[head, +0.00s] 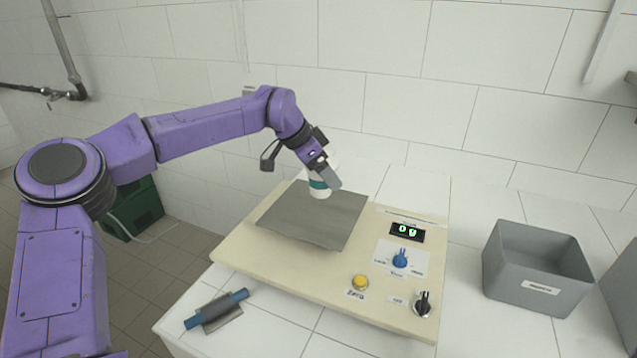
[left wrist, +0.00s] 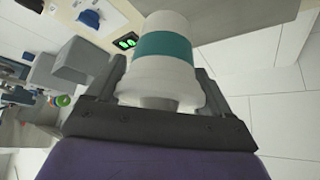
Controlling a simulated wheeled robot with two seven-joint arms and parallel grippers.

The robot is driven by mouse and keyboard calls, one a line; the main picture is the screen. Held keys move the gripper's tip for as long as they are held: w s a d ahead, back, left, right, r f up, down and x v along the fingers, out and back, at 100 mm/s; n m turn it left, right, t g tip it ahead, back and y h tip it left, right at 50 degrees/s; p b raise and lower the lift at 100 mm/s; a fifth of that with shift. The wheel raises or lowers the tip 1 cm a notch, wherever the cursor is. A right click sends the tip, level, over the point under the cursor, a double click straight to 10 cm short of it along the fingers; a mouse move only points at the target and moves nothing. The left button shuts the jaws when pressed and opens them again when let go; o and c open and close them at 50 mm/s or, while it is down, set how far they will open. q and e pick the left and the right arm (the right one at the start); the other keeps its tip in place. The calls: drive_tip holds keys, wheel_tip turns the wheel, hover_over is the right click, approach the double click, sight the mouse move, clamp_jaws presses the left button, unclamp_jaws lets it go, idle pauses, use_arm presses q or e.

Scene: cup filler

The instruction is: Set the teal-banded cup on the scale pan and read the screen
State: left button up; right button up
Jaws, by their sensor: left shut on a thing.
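The teal-banded cup (head: 319,190) is white with a teal band and is at the back part of the grey scale pan (head: 310,220) in the head view. My left gripper (head: 322,177) is shut on the cup from above. I cannot tell whether the cup's base touches the pan. In the left wrist view the cup (left wrist: 166,55) sits between the fingers. The screen (head: 407,231) on the cream panel shows green digits that look like "0 g". It also shows in the left wrist view (left wrist: 126,41). My right gripper is not in view.
The panel carries a blue knob (head: 400,258), a yellow Zero button (head: 360,282) and a black knob (head: 423,303). A grey bin (head: 537,268) stands to the right. A blue-handled tool (head: 216,311) lies at the front left. A tiled wall rises behind.

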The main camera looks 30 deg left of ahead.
use_arm(q)
drive_tip(key=w+a+f+p, duration=0.1)
drive_tip(key=f, duration=0.1)
drive_tip(key=w+a+f+p, duration=0.1)
drive_tip(key=w+f, duration=0.1)
drive_tip(key=w+a+f+p, duration=0.1)
drive_tip(key=f, duration=0.1)
drive_tip(key=shift+w+a, duration=0.3)
drive_tip(key=shift+a, duration=0.05)
wheel_tip(320, 180, down, 4)
drive_tip(key=shift+w+r+p, duration=0.1)
drive_tip(key=shift+r+p, duration=0.1)
drive_tip(key=shift+p, duration=0.2)
drive_tip(key=o, duration=1)
drive_tip(key=shift+o, duration=0.2)
drive_tip(key=b+v, duration=0.3)
drive_tip(key=v, duration=0.9)
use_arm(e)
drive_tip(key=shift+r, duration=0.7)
use_arm(q)
drive_tip(key=shift+r, duration=0.1)
